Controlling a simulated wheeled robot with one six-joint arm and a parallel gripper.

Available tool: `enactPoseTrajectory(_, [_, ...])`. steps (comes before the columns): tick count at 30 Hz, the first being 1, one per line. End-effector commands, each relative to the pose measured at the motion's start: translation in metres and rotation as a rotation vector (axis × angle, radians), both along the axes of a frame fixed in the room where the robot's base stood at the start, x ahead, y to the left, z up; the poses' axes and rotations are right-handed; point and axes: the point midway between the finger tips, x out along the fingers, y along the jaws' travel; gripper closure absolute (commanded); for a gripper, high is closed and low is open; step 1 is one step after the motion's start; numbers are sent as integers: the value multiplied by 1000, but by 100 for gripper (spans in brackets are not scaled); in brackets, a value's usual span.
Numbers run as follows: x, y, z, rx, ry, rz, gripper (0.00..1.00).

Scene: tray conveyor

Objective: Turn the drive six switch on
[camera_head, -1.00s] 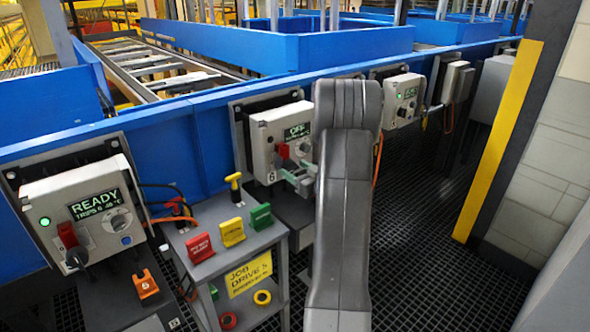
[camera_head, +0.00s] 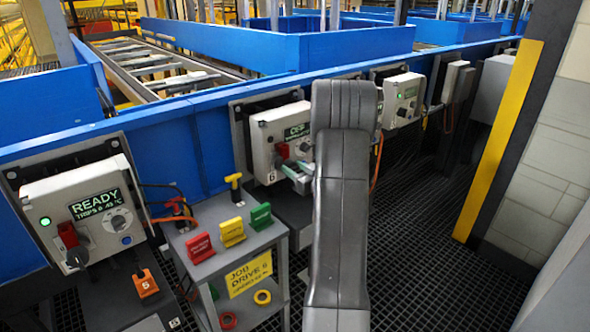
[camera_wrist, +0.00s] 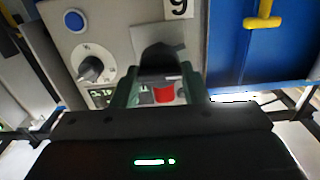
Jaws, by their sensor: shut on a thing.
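The drive six box (camera_head: 262,134) is a pale control box marked 6 on the blue conveyor side, and its display (camera_head: 297,131) reads OFF. Its switch (camera_head: 282,151) has a red part and a dark lever. My gripper (camera_head: 297,174) is at the box's lower front, partly hidden by my arm. In the wrist view, which is upside down, my gripper (camera_wrist: 162,82) has its green fingers on both sides of the switch's dark lever (camera_wrist: 158,54) and is shut on it. The red part shows between the fingers. A round dial (camera_wrist: 91,69) and a blue button sit beside it.
The left box (camera_head: 60,205) reads READY. A small grey stand (camera_head: 205,270) in front holds red, yellow and green tags and a yellow drive 6 job card (camera_head: 249,274). Another box (camera_head: 402,97) is to the right. A yellow-striped post (camera_head: 497,140) stands at right.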

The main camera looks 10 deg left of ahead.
Motion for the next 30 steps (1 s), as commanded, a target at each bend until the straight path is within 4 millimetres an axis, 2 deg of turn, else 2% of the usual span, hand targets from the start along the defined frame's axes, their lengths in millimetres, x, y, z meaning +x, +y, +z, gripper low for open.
enactPoseTrajectory(8, [1,-1,0,100,131,0,83])
enactPoseTrajectory(30, [3,-3,-1,529,681,-2,83])
